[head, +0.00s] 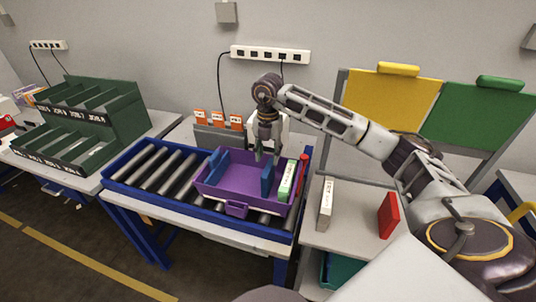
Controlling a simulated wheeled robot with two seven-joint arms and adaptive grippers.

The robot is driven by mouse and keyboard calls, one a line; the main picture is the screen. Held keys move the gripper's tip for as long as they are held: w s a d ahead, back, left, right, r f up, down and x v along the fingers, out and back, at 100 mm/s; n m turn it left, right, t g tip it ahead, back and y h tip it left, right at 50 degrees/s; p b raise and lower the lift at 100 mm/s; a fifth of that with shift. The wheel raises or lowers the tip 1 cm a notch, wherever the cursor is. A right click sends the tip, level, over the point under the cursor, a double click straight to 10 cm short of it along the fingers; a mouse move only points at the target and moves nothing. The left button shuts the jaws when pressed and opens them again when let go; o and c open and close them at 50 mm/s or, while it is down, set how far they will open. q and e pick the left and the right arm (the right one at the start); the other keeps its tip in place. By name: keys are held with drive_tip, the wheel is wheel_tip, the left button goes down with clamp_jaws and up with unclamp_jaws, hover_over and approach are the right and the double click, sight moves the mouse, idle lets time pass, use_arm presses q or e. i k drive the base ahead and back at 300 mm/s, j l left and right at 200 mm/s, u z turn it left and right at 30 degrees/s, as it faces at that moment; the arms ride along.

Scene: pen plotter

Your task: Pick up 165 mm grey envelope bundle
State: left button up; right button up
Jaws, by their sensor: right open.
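A pale grey upright bundle with dark lettering (325,205) stands on the light side table, right of the roller conveyor; it looks like the grey envelope bundle, but its label is too small to read. My right gripper (266,153) points down over the purple tote (237,209), left of and farther back than that bundle and apart from it. Its jaws are open, with nothing seen between them. The tote holds blue dividers (267,180) and a green-and-white bundle (287,180). My left gripper is out of view.
A red block (388,215) stands on the side table (350,238), right of the grey bundle. A red item (302,172) is at the tote's right side. The tote sits on the blue-framed conveyor (148,168). Yellow and green boards (393,98) stand behind. A green sorting rack (85,130) is left.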

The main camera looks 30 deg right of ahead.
sight(325, 209)
drive_tip(key=z, duration=1.7)
